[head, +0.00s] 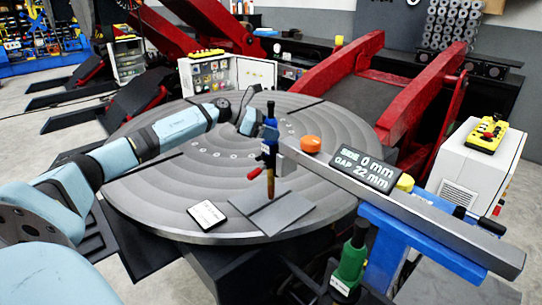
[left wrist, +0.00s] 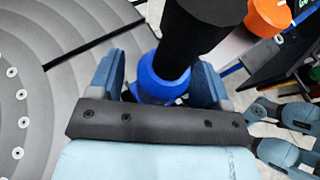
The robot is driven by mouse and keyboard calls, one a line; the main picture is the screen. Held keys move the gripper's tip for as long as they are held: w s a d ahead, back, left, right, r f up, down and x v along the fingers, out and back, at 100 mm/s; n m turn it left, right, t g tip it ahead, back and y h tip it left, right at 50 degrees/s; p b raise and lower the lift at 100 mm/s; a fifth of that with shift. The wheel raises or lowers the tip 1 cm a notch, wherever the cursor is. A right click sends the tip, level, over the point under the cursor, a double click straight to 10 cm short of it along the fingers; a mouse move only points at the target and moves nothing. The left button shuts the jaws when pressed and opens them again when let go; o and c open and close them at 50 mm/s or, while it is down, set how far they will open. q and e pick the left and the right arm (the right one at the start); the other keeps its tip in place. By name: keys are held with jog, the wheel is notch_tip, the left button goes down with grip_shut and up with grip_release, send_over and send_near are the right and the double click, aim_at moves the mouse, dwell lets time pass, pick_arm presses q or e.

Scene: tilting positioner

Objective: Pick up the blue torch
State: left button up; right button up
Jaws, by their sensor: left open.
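The blue torch (head: 270,134) stands upright over the round grey turntable in the head view, with a black top and a brown and red lower part. A grey plate (head: 285,215) lies below it. My left gripper (head: 252,122) is at the torch's upper part, coming from the left. In the left wrist view the gripper (left wrist: 160,85) is open, with one finger on each side of the torch's blue body (left wrist: 160,88). I cannot tell whether the fingers touch it. The torch's lower end is hidden there. My right gripper is not in view.
A grey beam on a blue stand (head: 430,225) runs close right of the torch, bearing an orange knob (head: 310,144) and a display (head: 365,171). A white card (head: 207,214) lies on the turntable (head: 160,205). Red arms flank the turntable.

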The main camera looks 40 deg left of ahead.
pick_arm(q)
jog(key=c, duration=0.9)
jog(key=shift+r, duration=0.1)
jog(key=shift+c, duration=0.5)
jog(key=shift+r, duration=0.15)
jog(key=shift+w+a+r, duration=0.1)
jog(key=shift+w+r, duration=0.05)
jog(key=shift+r, duration=0.35)
notch_tip(320, 180, up, 27)
jog(key=b, duration=0.2)
jog(key=shift+f, duration=0.2)
